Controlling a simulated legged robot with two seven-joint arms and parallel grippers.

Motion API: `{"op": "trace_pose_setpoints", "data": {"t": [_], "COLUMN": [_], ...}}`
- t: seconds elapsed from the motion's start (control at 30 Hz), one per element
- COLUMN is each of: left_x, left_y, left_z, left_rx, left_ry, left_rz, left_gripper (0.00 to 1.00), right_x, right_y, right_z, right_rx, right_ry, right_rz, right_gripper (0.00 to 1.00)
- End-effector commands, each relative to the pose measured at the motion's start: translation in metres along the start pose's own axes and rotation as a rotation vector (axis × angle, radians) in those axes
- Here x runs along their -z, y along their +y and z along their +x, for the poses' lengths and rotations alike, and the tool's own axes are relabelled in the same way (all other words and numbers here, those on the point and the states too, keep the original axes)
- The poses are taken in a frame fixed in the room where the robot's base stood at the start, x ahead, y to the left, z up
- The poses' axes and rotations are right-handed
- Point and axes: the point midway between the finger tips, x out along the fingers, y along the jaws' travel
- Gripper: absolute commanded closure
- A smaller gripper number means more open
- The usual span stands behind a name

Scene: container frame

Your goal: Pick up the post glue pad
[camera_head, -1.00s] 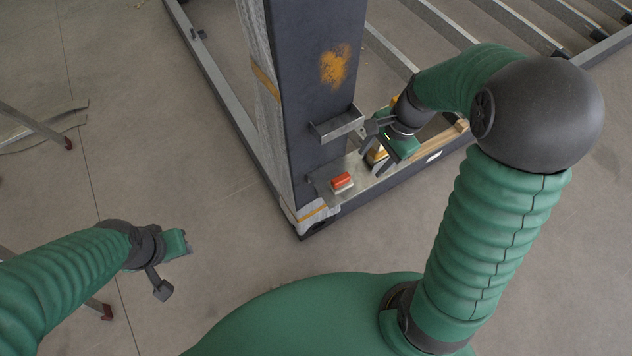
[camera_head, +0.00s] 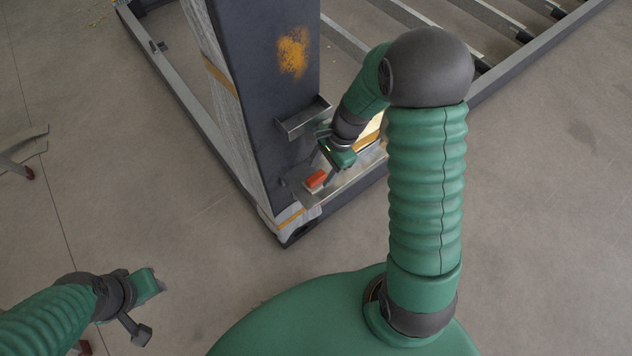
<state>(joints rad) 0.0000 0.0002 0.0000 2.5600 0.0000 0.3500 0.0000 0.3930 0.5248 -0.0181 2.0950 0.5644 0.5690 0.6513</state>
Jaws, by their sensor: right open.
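A small orange-red block (camera_head: 316,179), which I take to be the post glue pad, lies on the metal ledge at the foot of the dark post (camera_head: 262,90). My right gripper (camera_head: 330,164) is open just above and to the right of the block, with its fingers pointing down toward it. The fingers partly overlap the block's surroundings, and I cannot tell whether they touch it. My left gripper (camera_head: 148,308) is open and empty at the lower left, far from the post.
A metal bracket (camera_head: 304,118) juts from the post just above my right gripper. A pale wooden piece (camera_head: 371,131) lies behind my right arm. The frame's long beam (camera_head: 200,115) runs to the back left.

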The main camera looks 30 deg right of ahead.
Motion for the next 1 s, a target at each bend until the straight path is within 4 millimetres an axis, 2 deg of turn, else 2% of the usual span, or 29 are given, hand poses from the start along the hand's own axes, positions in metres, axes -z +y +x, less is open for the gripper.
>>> {"op": "trace_pose_setpoints", "data": {"t": [0.3, 0.53, 0.9, 1.0], "left_x": [-0.005, -0.004, -0.004, -0.004], "left_y": [0.000, 0.000, 0.000, 0.000], "left_z": [0.020, 0.018, 0.018, 0.018], "left_rx": [0.000, 0.000, 0.000, 0.000], "left_ry": [0.000, 0.000, 0.000, 0.000], "left_rz": [0.000, 0.000, 0.000, 0.000], "left_gripper": [0.64, 0.64, 0.64, 0.64], "right_x": [0.004, 0.004, 0.004, 0.004], "right_y": [-0.001, -0.002, -0.002, -0.002], "right_z": [0.050, 0.053, 0.052, 0.052], "right_rx": [-0.001, 0.000, 0.001, 0.001], "right_ry": [-0.001, -0.001, 0.000, 0.000], "right_rz": [0.000, 0.000, 0.000, 0.000], "right_gripper": [0.47, 0.47, 0.94, 0.95]}}
